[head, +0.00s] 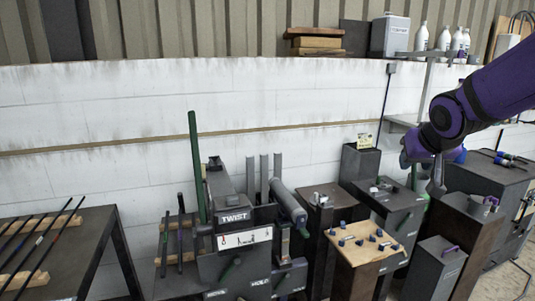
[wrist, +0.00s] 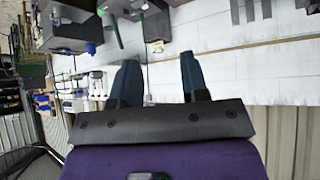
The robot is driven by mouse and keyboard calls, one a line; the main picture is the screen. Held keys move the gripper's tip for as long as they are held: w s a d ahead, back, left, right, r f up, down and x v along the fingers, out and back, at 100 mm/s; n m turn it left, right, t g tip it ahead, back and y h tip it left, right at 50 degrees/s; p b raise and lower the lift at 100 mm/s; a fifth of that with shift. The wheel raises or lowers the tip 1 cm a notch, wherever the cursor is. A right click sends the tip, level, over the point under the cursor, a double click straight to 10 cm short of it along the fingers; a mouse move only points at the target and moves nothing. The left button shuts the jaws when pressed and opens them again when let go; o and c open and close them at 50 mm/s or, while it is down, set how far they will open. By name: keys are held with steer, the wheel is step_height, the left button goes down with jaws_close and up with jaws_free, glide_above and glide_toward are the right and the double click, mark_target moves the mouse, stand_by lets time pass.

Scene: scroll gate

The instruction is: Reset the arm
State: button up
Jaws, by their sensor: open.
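My purple arm (head: 490,95) reaches in from the upper right of the head view, raised above the workshop stands. My gripper (head: 437,186) hangs at its end in front of the white wall, over the stands at the right. In the wrist view, the two blue fingers of my gripper (wrist: 158,72) are spread apart with nothing between them. The gripper is open and empty. The head view shows the fingers small and partly hidden by the wrist.
A dark machine marked TWIST (head: 235,216) stands in the middle. A wooden-topped stand (head: 361,256) holds several small blue pieces. Dark pedestals and a cabinet (head: 495,185) crowd the right. A table (head: 85,250) with several rods is at the left. A shelf (head: 430,54) holds white bottles.

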steer(key=s+a+r+g, duration=0.1)
steer(key=s, duration=1.1)
steer(key=s+a+r+n+g+y, duration=0.1)
steer(key=s+g, duration=0.1)
steer(key=s, duration=1)
steer(key=shift+s+a+r, duration=0.15)
steer(key=shift+s+a, duration=0.2)
